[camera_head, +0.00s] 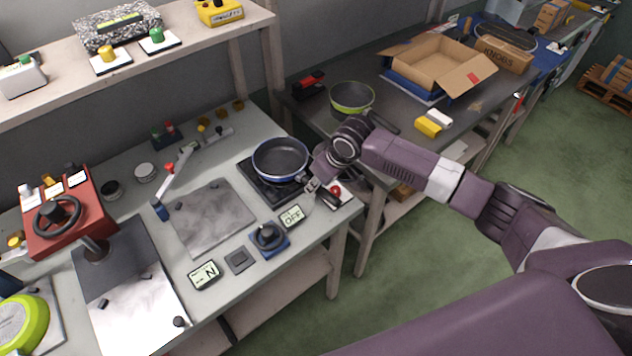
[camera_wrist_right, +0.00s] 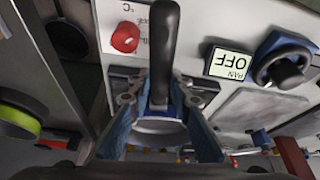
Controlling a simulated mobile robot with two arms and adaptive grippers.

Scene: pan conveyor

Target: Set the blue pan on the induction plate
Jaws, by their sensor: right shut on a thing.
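The blue pan (camera_head: 281,158) is upright over the black induction plate (camera_head: 258,186) on the grey work table. Whether its base rests on the plate or hovers just above it, I cannot tell. My right gripper (camera_head: 316,184) is at the pan's right side, shut on its handle. In the right wrist view the dark handle (camera_wrist_right: 163,50) runs between the fingers of my right gripper (camera_wrist_right: 162,108), and part of the blue pan body (camera_wrist_right: 160,127) shows beyond. My left gripper is not in view.
A display reading "PAN OFF" (camera_head: 291,216), a blue-based knob (camera_head: 268,237) and a red knob (camera_head: 336,191) lie near the table's front edge. A green-rimmed pan (camera_head: 351,97) stands on the dark table behind. A metal sheet (camera_head: 211,217) lies left of the plate.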

